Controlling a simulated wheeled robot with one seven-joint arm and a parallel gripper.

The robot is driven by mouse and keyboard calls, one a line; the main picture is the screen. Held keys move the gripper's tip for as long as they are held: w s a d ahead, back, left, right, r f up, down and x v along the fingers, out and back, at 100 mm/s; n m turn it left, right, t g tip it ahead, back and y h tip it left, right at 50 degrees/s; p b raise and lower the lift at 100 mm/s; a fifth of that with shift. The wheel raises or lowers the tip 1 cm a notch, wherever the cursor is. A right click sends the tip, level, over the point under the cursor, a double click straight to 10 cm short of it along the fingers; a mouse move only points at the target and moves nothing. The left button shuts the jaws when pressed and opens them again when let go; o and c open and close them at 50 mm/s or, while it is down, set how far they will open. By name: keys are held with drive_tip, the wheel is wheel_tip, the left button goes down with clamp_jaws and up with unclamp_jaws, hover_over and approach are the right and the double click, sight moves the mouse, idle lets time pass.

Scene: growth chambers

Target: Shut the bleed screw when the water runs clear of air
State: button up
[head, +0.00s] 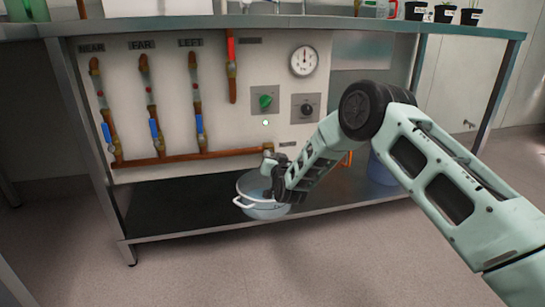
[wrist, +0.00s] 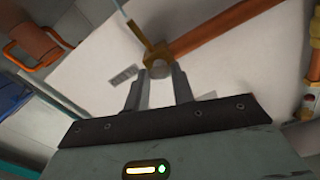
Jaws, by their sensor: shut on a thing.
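The brass bleed screw (wrist: 160,66) sits at the end of the copper pipe (wrist: 215,35). My gripper (wrist: 160,82) is shut on the screw in the wrist view, one finger on each side. A narrow brass spout (wrist: 140,30) leads off the fitting, and a thin pale streak that looks like water (wrist: 118,9) leaves its tip. I cannot tell whether it carries air bubbles. In the head view my gripper (head: 270,170) is at the right end of the pipe (head: 205,156), above a white two-handled pot (head: 262,211); my arm hides the screw's details.
Several vertical pipes with blue valve handles (head: 154,129) stand on the left of the panel. A red-handled pipe (head: 231,50), round gauge (head: 304,60), green knob (head: 265,99) and black knob (head: 307,109) are above. A blue bucket (head: 381,170) stands right, behind my arm.

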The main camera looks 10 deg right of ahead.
drive_tip(key=m+p, duration=0.1)
drive_tip(key=m, duration=0.2)
drive_tip(key=shift+m, duration=0.4)
drive_tip(key=m, duration=0.3)
drive_tip(key=shift+m, duration=0.3)
drive_tip(key=m+p, duration=0.1)
drive_tip(key=m, duration=0.5)
drive_tip(key=shift+f+m, duration=0.1)
drive_tip(key=shift+m, duration=0.2)
drive_tip(key=o, duration=1)
drive_tip(key=shift+s, duration=0.1)
drive_tip(key=s+p, duration=0.6)
drive_tip(key=s, duration=1.1)
drive_tip(key=shift+s+p, duration=0.2)
drive_tip(key=shift+p, duration=0.2)
